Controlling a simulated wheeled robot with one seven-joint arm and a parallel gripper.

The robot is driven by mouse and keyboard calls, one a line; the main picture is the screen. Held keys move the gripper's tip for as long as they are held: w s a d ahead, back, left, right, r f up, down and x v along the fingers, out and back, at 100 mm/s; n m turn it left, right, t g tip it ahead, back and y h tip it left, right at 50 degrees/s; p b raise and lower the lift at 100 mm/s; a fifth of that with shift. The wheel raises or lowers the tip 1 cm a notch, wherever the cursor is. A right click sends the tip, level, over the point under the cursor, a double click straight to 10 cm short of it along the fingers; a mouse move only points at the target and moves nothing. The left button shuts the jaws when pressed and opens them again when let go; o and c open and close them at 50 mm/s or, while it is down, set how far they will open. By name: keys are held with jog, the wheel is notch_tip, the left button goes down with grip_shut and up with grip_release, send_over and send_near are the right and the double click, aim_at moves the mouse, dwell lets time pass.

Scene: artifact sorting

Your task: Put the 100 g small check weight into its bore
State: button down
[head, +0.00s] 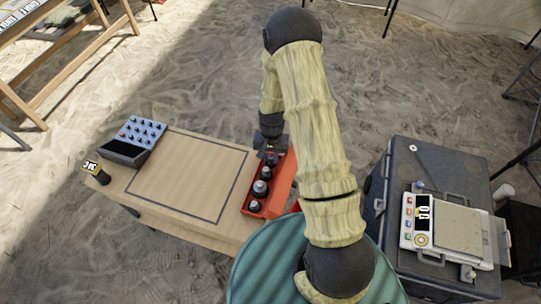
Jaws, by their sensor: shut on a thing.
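My gripper (269,151) points down at the far end of the red weight block (287,178) on the wooden table. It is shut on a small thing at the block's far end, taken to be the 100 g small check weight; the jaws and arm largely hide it. Several dark weights with pale knobs stand in a row in the block, the larger ones (260,188) nearer to me. Whether the held weight touches its bore cannot be made out at this size.
A square outlined in dark on the wooden table (190,180) is empty. A digital scale (450,228) sits on a dark case (400,165) at the right. A green round surface (262,268) is in front.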

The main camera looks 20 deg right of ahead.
jog(key=c, duration=1.3)
grip_release()
jog(key=shift+o, duration=0.2)
notch_tip(320, 180, up, 13)
jog(key=p, duration=0.1)
jog(key=shift+w+d, duration=0.2)
jog(key=shift+w, duration=0.2)
jog(key=shift+r, duration=0.1)
